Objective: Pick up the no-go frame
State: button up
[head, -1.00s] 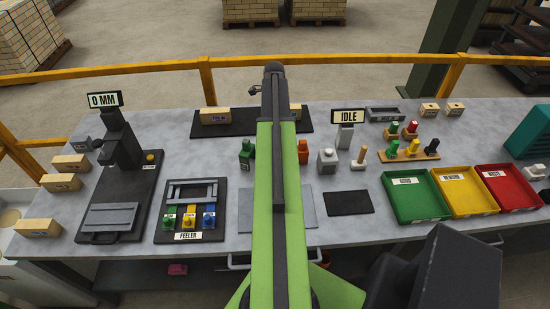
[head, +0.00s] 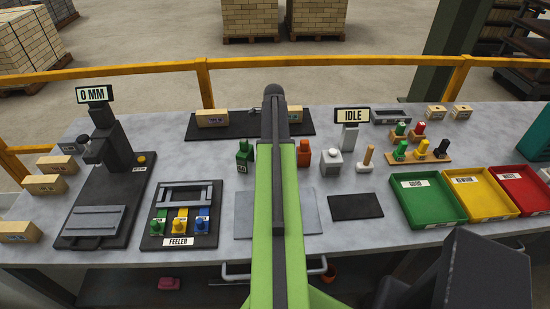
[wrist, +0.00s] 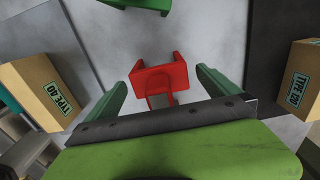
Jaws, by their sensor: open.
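A red C-shaped frame with a thin handle, which I take for the no-go frame (wrist: 176,72), is in the middle of the wrist view on the grey surface. My gripper (wrist: 161,77) is open, its green fingers to the left and right of the red frame, with gaps on both sides. I cannot tell how far above it they are. A green frame (wrist: 140,4) is cut off at the top of that view. In the head view my arm points away over the bench and hides my gripper; I cannot make out the red frame's C shape there.
In the wrist view, a type 40 brick (wrist: 42,93) lies left and a type 120 brick (wrist: 300,88) right. The head view shows the feeler stand (head: 180,241), a dark pad (head: 356,207), a green tray (head: 459,217) and the idle sign (head: 352,115) on the bench.

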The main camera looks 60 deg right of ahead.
jog(key=shift+r, duration=0.15)
jog(key=c, duration=1.7)
notch_tip(320, 180, up, 10)
jog(key=p, duration=1)
jog(key=shift+r, duration=0.1)
jog(key=s+a+r+p, duration=0.2)
jog(key=a, duration=0.1)
jog(key=s+a+r+p, duration=0.4)
jog(key=a+p, duration=0.1)
jog(key=shift+s+a+r, duration=0.1)
jog(key=shift+a+r, duration=0.25)
